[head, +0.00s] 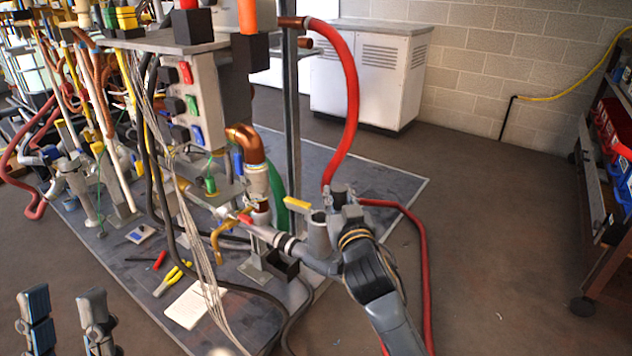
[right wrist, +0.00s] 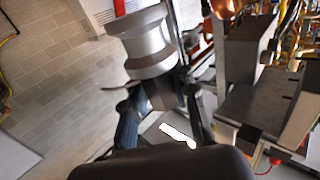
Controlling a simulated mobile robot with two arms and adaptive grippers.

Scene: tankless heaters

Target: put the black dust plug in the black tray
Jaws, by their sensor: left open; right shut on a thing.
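My right gripper (head: 342,196) is at the pipework right of the middle in the head view, beside a grey fitting (head: 318,236). In the right wrist view its fingers (right wrist: 162,100) are closed on a dark block, which looks like the black dust plug (right wrist: 160,94). The block sits right against a grey spool-shaped fitting (right wrist: 148,45); I cannot tell if they are joined. The plug is not clear in the head view. The black tray (head: 284,270) stands on the grey floor plate, left of the right gripper. My left gripper (head: 66,318) is open and empty at the bottom left.
A red hose (head: 350,90) arches above the right gripper. Yellow pliers (head: 172,280), a white sheet (head: 196,304) and loose cables lie on the plate near the tray. A dense pipe rig fills the left. Bare floor lies right of the plate, before a shelf cart (head: 600,200).

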